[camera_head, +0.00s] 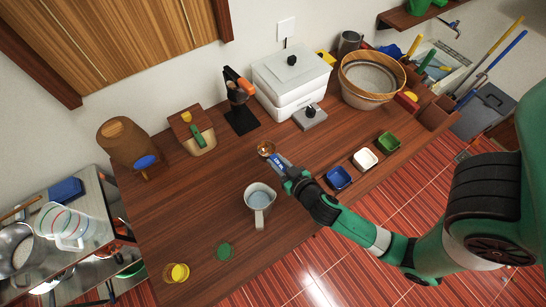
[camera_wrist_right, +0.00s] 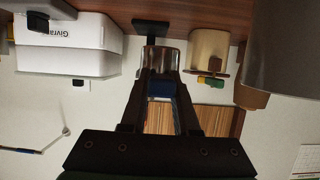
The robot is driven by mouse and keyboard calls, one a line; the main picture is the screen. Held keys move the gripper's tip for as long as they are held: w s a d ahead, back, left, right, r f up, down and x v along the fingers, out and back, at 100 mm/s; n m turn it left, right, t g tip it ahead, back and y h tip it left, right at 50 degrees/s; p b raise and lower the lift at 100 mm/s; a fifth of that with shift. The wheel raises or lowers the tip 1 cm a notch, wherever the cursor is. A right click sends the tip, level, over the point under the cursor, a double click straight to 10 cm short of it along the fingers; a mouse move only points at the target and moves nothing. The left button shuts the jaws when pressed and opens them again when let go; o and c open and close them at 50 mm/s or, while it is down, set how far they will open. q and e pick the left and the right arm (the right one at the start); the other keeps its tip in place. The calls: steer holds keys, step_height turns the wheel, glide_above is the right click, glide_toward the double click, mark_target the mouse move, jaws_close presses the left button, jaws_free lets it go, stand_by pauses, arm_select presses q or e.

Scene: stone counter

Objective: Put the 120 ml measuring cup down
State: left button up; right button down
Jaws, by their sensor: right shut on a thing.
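My right gripper (camera_head: 289,178) is shut on the blue handle of the 120 ml measuring cup (camera_head: 278,163). The handle points up and left out of the jaws in the head view, with pale lettering on it. A small copper-coloured bowl (camera_head: 265,149) shows at the handle's far end. In the right wrist view the blue handle (camera_wrist_right: 161,90) lies between the fingers, with a shiny metal bowl (camera_wrist_right: 172,57) beyond it. Whether the cup touches the wooden counter (camera_head: 225,180) cannot be told. My left gripper is not in view.
A pitcher (camera_head: 260,197) stands left of my right gripper. Blue (camera_head: 338,178), white (camera_head: 365,159) and green (camera_head: 389,142) small dishes line the right edge. A black stand (camera_head: 241,118) and white box (camera_head: 292,78) are behind. Bare wood lies left of the cup.

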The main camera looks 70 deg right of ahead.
steer(key=w+d+f, duration=0.1)
steer(key=d+f, duration=0.1)
steer(key=w+d+f, duration=0.1)
steer(key=d+f, duration=0.1)
steer(key=w+d+f+b, duration=0.1)
steer(key=d+f, duration=0.1)
steer(key=shift+w+d+f, duration=0.15)
steer(key=shift+w+f, duration=0.05)
steer(key=shift+f, duration=0.2)
step_height(320, 180, down, 3)
steer(key=shift+f+b, duration=0.2)
steer(key=shift+b, duration=0.9)
steer(key=shift+r, duration=0.1)
steer(key=c, duration=0.7)
jaws_free()
steer(key=shift+o, duration=0.2)
